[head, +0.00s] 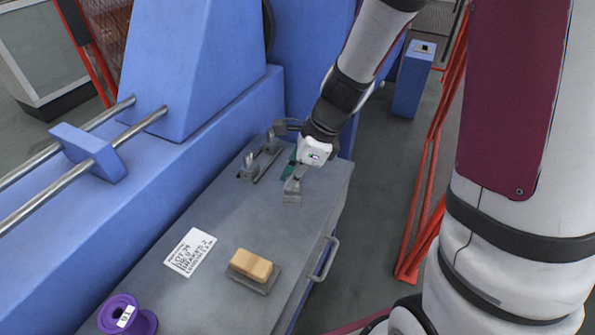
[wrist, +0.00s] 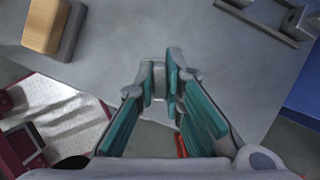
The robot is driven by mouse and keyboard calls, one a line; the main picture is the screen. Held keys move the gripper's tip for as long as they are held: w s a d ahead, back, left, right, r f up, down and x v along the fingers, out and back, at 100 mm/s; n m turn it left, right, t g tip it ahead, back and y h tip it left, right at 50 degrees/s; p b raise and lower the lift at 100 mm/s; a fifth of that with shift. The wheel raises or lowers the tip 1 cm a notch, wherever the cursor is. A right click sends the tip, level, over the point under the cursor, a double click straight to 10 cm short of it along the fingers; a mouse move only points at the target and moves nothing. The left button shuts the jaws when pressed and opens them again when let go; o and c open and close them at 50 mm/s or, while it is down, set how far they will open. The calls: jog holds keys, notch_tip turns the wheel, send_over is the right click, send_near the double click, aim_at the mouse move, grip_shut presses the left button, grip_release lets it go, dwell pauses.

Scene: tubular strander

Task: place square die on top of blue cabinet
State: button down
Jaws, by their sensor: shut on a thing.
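A grey square die (head: 292,199) is at the tips of my gripper (head: 293,185), low over the grey worktop in the head view. I cannot tell whether it still touches the worktop. In the wrist view, my gripper (wrist: 161,78) has its teal-padded fingers closed in on the grey die (wrist: 159,86), which is partly hidden between them. A blue cabinet (head: 409,85) stands on the floor at the back right in the head view, with a small grey item on its top. The cabinet is well away from my gripper.
The grey worktop (head: 225,220) holds a metal rack (head: 262,162), a printed card (head: 190,252), a tan block on a grey base (head: 252,266) and a purple spool (head: 127,316). Red railings (head: 425,195) stand right of the worktop. Grey floor lies between worktop and railings.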

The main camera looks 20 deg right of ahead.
jog(key=shift+w+d+f+b, duration=0.3)
jog(key=shift+w+d+f, duration=0.4)
jog(key=shift+w, duration=0.45)
jog(key=shift+w+d+f+b, duration=0.3)
jog(key=shift+w+d+f, duration=0.4)
jog(key=shift+w, duration=0.4)
jog(key=shift+w+d+f+b, duration=0.3)
jog(key=shift+w+d+f, duration=0.35)
jog(key=shift+w, duration=0.5)
jog(key=shift+f, duration=0.1)
jog(key=shift+f, duration=0.15)
jog(key=c, duration=1.7)
grip_release()
